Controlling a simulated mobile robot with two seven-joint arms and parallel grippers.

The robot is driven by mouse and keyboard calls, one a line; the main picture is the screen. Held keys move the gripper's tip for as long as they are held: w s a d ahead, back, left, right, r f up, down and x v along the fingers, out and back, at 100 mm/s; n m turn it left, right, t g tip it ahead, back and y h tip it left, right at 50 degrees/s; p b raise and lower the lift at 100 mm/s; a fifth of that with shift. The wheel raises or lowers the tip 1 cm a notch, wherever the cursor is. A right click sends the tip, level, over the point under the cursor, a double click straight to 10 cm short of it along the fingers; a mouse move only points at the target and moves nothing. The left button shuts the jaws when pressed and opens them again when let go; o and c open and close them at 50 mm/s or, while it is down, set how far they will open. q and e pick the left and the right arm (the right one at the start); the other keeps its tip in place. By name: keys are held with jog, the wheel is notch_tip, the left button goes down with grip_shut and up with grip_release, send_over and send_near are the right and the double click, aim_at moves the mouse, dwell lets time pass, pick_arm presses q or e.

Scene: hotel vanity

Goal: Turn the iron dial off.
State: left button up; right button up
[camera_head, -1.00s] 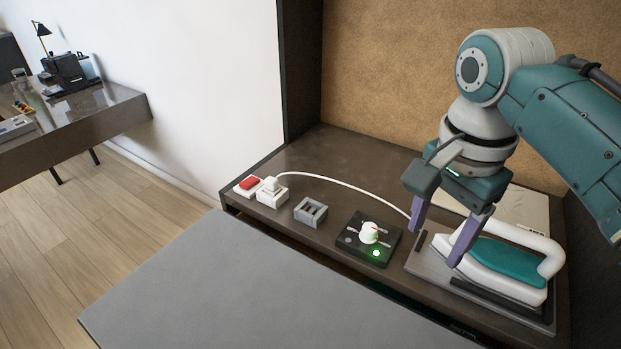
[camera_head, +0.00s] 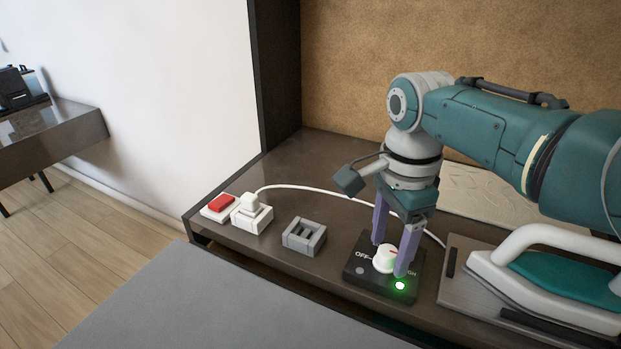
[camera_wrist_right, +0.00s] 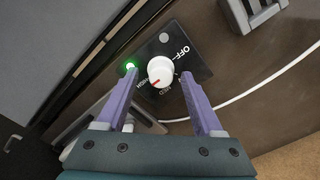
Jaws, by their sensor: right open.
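The iron dial (camera_head: 384,259) is a white round knob with a red mark, on a black panel (camera_head: 372,283) with an OFF label at its left. A green light (camera_head: 400,286) glows on the panel. In the right wrist view the dial (camera_wrist_right: 161,71) shows its red mark pointing away from OFF. My right gripper (camera_head: 389,258) is open, its purple fingers pointing down on either side of the dial. In the right wrist view the fingers (camera_wrist_right: 166,98) straddle the near side of the dial. I cannot tell whether they touch it. My left gripper is not in view.
The white and teal iron (camera_head: 560,275) rests on a grey plate (camera_head: 455,290) right of the panel. A grey switch block (camera_head: 304,237), a white plug block (camera_head: 252,215) and a red switch (camera_head: 220,204) stand to the left. A white cord (camera_head: 310,190) arcs behind.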

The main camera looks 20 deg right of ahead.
jog(key=shift+f, duration=0.3)
grip_shut()
dwell(0.4)
